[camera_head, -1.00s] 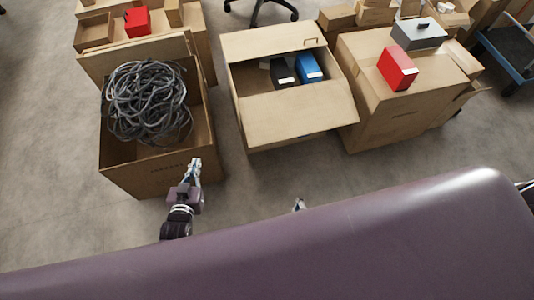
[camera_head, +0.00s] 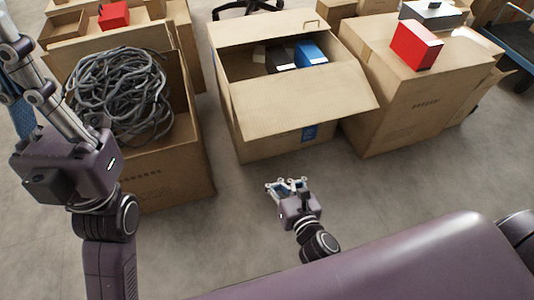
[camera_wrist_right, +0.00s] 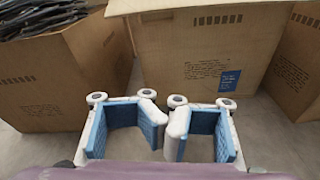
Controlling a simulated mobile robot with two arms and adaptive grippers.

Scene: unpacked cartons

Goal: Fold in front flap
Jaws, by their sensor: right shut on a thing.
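The middle open carton (camera_head: 275,148) stands on the floor ahead. Its front flap (camera_head: 305,102) slopes outward over the front wall, and its back flap stands up. A blue item (camera_head: 311,54) and a dark item (camera_head: 281,57) lie inside. My right gripper (camera_head: 287,184) is in front of this carton, low and apart from it. In the right wrist view its blue-padded fingers (camera_wrist_right: 166,128) are bent inward with their tips close together, and I see nothing between them. My left gripper (camera_head: 42,95) is raised at the left edge, near the camera; its fingertips are partly cut off.
A carton of grey cable (camera_head: 160,180) stands at left, partly behind my left arm. A closed carton (camera_head: 400,110) with a red box (camera_head: 416,45) on top stands close at right. Bare floor lies in front of the cartons.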

